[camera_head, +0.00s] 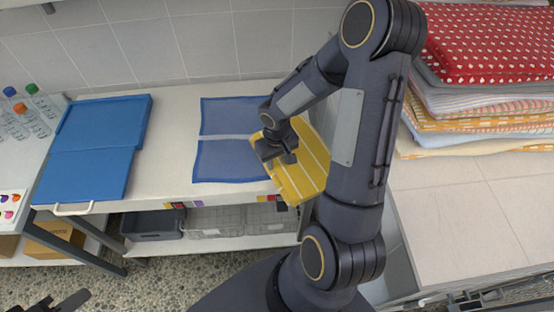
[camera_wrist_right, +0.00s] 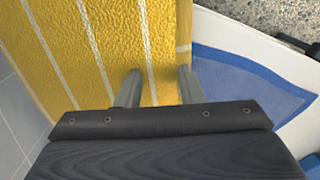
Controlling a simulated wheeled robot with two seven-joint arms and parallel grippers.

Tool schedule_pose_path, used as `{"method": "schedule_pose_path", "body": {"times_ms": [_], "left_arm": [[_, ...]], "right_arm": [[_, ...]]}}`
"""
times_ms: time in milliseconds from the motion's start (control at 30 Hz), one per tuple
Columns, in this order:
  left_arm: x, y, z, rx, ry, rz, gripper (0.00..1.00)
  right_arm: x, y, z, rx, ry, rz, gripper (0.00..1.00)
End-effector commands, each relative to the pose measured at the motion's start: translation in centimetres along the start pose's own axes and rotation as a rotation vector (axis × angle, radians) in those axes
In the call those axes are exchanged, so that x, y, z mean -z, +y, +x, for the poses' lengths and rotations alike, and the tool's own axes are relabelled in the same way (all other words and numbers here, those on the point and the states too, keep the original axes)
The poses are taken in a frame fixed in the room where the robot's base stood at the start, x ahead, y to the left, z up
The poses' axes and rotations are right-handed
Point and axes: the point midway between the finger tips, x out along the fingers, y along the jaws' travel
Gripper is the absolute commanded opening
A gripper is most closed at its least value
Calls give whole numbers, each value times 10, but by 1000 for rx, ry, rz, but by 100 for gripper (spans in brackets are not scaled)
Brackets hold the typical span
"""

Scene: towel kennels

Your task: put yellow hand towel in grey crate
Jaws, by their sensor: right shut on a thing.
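The yellow hand towel (camera_head: 308,172) with white stripes hangs from my right gripper (camera_head: 283,157) at the front edge of the white counter. In the right wrist view the towel (camera_wrist_right: 75,45) fills the upper left, and my right gripper (camera_wrist_right: 160,88) is shut on it. A dark grey crate (camera_head: 152,226) stands on the lower shelf under the counter. Lighter grey crates (camera_head: 213,222) stand to its right; I cannot tell which one the task means. My left gripper (camera_head: 68,302) shows partly at the bottom left, away from the towel; its jaws are unclear.
Blue panels (camera_head: 88,175) lie further left, with bottles (camera_head: 35,105) beyond. Stacked towels (camera_head: 485,100) stand on the right counter. A cardboard box (camera_head: 55,236) sits low at the left. The counter edge overhangs the shelf.

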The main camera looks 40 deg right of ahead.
Motion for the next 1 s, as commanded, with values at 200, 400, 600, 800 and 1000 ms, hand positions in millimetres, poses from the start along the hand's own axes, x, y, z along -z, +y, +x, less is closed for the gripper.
{"method": "schedule_pose_path", "body": {"times_ms": [200,400,600,800,1000], "left_arm": [[-4,-3,7,0,0,0,36],[-5,-4,10,0,0,0,36],[-5,-4,9,0,0,0,36],[-5,-4,9,0,0,0,36],[0,0,0,0,0,0,36]], "right_arm": [[-2,0,9,0,-6,0,8],[-3,0,12,1,-10,1,37],[-3,0,12,0,-9,1,56],[-2,1,11,0,-8,2,56],[-2,1,1,-1,-7,2,56]]}}
